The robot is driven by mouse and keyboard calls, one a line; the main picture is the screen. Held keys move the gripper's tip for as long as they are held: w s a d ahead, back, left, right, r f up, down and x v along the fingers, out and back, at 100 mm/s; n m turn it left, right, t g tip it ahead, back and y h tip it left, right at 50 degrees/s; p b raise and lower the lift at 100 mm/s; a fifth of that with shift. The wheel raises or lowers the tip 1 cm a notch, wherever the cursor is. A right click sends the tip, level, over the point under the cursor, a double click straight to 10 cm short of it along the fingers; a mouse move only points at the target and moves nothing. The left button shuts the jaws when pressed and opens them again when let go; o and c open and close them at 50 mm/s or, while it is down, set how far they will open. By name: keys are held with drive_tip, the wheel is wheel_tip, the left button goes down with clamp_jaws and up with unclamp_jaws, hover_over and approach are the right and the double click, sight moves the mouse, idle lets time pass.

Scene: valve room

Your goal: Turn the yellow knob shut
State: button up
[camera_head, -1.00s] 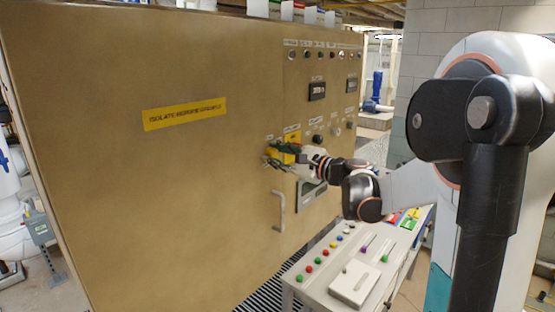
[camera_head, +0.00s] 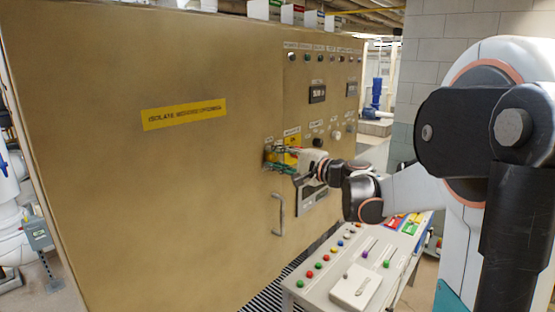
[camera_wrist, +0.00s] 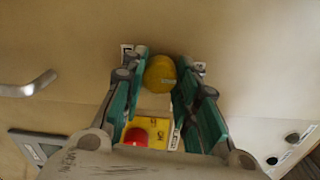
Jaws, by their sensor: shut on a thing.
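The yellow knob (camera_wrist: 160,73) is round and shows in the wrist view between the two green-padded fingers, near their tips. My gripper (camera_wrist: 160,85) is shut on it. In the head view my gripper (camera_head: 272,158) reaches from the right to the face of the tan cabinet (camera_head: 150,190). The fingers there hide the knob, so its turn angle cannot be told. Below the knob in the wrist view are a yellow plate (camera_wrist: 158,128) marked ON and a red button (camera_wrist: 135,137), partly covered by the gripper.
A metal door handle (camera_head: 282,218) stands out from the cabinet below my gripper. A sloped console (camera_head: 335,270) with coloured buttons stands below my arm. Small dials and displays (camera_head: 317,95) line the panel above. The cabinet face left of my gripper is bare except for a yellow label (camera_head: 185,114).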

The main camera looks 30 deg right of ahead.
idle(0.4)
drive_tip(key=o, duration=1.1)
drive_tip(key=shift+s, duration=0.1)
drive_tip(key=v, duration=1.1)
drive_tip(key=shift+s+d, duration=0.2)
drive_tip(key=shift+s, duration=0.1)
